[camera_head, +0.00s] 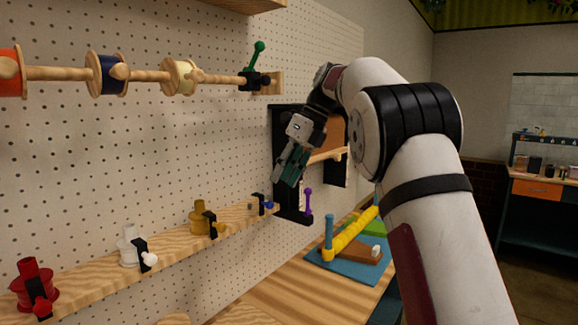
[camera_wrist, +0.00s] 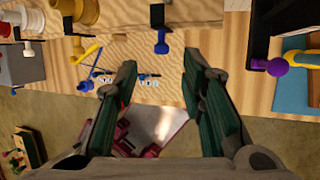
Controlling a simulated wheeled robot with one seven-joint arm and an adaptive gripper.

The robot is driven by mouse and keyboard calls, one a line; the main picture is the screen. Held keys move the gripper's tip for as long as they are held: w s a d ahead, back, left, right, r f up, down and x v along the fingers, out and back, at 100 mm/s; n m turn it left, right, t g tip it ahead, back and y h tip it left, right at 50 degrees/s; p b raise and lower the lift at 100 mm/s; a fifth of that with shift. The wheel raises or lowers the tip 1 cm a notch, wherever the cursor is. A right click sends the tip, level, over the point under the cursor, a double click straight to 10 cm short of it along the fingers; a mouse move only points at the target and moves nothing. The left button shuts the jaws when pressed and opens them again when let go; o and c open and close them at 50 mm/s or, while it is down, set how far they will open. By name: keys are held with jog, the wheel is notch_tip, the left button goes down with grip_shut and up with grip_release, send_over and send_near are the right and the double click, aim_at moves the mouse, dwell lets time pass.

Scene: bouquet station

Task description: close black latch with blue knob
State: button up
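The black latch (camera_head: 262,203) with a blue knob (camera_head: 269,205) sits near the far right end of the lower wooden shelf in the head view. In the wrist view the black latch (camera_wrist: 157,16) lies across the shelf edge, and its blue knob (camera_wrist: 162,47) shows at top centre, just beyond the gap between my fingertips. My gripper (camera_head: 288,180) is above and slightly right of the latch in the head view. In the wrist view my gripper (camera_wrist: 159,76) has its two green-padded fingers apart with nothing between them, and it does not touch the knob.
A purple-knobbed lever (camera_head: 307,202) stands right of the latch by a black frame (camera_head: 279,150). Gold (camera_head: 200,215), white (camera_head: 128,245) and red (camera_head: 36,285) spools with latches line the shelf leftward. A blue board (camera_head: 340,265) with a yellow piece lies on the table below.

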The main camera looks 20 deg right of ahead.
jog(key=shift+v, duration=1.25)
